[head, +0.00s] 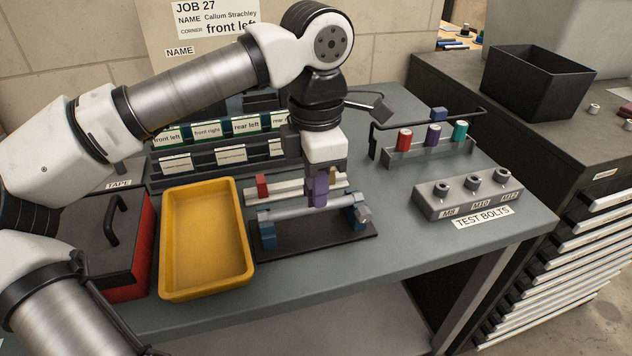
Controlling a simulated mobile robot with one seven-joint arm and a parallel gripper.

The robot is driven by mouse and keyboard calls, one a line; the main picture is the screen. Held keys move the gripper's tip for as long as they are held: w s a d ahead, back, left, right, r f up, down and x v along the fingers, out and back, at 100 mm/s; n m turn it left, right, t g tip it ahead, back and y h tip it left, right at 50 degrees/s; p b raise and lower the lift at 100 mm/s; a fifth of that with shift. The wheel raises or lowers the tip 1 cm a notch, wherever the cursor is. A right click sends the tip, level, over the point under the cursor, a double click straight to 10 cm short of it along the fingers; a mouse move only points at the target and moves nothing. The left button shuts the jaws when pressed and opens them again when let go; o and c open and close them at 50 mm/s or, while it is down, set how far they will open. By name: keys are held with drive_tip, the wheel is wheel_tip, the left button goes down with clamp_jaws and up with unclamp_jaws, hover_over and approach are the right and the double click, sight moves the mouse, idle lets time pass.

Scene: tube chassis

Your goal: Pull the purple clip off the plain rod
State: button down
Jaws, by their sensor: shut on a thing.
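The purple clip (318,190) is in the middle of the head view, at the plain rod (298,209). The grey rod lies level between two blue end supports (266,236) on a dark base plate (325,238). My gripper (319,175) points straight down over the rod and is shut on the purple clip. The clip's lower part appears to sit on or around the rod; I cannot tell whether it still grips it. The fingertips are partly hidden against the clip.
A yellow tray (167,284) stands left of the rod stand. Behind is a light rail with a red clip (262,186). A rack with red, purple and teal pieces (402,154) and a test bolts block (432,205) stand right. The front right tabletop is clear.

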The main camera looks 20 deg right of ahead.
drive_tip(key=shift+r+p, duration=1.2)
drive_tip(key=shift+r, duration=0.65)
